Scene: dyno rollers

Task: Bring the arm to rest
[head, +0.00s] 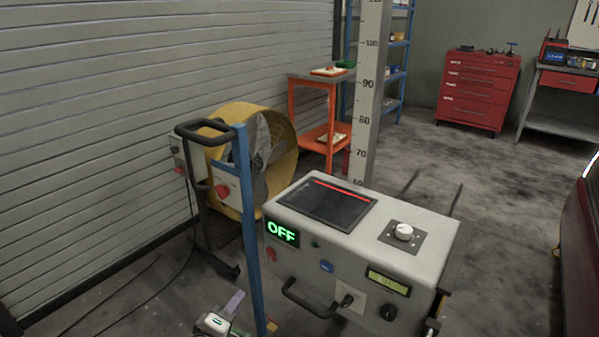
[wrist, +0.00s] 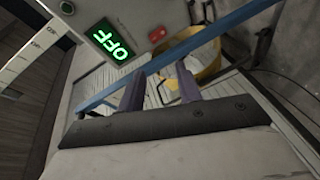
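My gripper (head: 236,302) shows at the bottom of the head view, low and just left of the blue post (head: 245,230). In the wrist view its two purple fingers (wrist: 160,76) are apart, with nothing seen held between them. The blue post also crosses the wrist view (wrist: 230,22) beyond the fingertips; I cannot tell how close it is. The display also shows in the wrist view (wrist: 110,40). Most of my arm is out of the head view.
A yellow drum fan (head: 285,150) stands behind the post, near the slatted wall (head: 100,120). An orange cart (head: 312,105) and a red tool cabinet (head: 478,88) are farther back. A dark red car body (head: 580,250) is at right. Cables (head: 150,290) lie on the floor at left.

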